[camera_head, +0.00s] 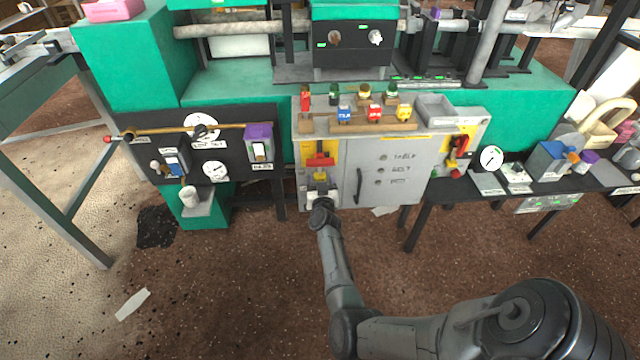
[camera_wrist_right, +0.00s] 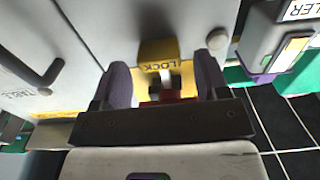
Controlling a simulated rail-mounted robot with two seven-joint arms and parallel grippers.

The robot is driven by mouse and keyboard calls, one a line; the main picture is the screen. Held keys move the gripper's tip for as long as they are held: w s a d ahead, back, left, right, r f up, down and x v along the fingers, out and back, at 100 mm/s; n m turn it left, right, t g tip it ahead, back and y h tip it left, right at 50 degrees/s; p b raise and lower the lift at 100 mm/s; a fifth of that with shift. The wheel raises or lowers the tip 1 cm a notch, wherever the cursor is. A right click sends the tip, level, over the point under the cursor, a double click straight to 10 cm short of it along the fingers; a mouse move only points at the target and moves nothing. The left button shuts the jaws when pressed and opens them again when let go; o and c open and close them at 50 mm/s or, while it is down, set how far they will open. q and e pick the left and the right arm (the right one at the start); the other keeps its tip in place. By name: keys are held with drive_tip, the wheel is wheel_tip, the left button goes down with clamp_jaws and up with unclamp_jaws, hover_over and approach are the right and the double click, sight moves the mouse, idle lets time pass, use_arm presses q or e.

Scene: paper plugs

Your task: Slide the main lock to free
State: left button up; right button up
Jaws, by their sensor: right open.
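The main lock sits on the left part of a grey cabinet front. In the right wrist view its yellow block (camera_wrist_right: 158,50) reads LOCK, upside down, with a light post and a red part (camera_wrist_right: 172,95) beside it. In the head view a red handle (camera_head: 320,160) on a yellow plate shows just above my right gripper (camera_head: 320,190). My right gripper is open, with its two dark fingers (camera_wrist_right: 162,78) on either side of the lock's post. I cannot tell whether they touch it. The gripper hides much of the lock in the head view. My left gripper is not in view.
The grey cabinet (camera_head: 400,190) has a black door handle (camera_head: 359,186) right of the lock. Colored tags (camera_head: 375,113) stand on its top. A black gauge panel (camera_head: 235,182) is to the left, and a bench with a dial (camera_head: 491,158) is to the right. The floor in front is open.

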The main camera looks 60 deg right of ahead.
drive_tip(key=shift+b+x, duration=0.45)
drive_tip(key=shift+x, duration=0.35)
drive_tip(key=shift+w+d, duration=0.25)
drive_tip(key=shift+d, duration=0.1)
drive_tip(key=c, duration=0.4)
clamp_jaws()
drive_tip(key=shift+f+b, duration=0.55)
drive_tip(key=shift+f, duration=0.85)
unclamp_jaws()
drive_tip(key=shift+a+f, duration=0.1)
drive_tip(key=o, duration=0.4)
drive_tip(key=shift+r, duration=0.25)
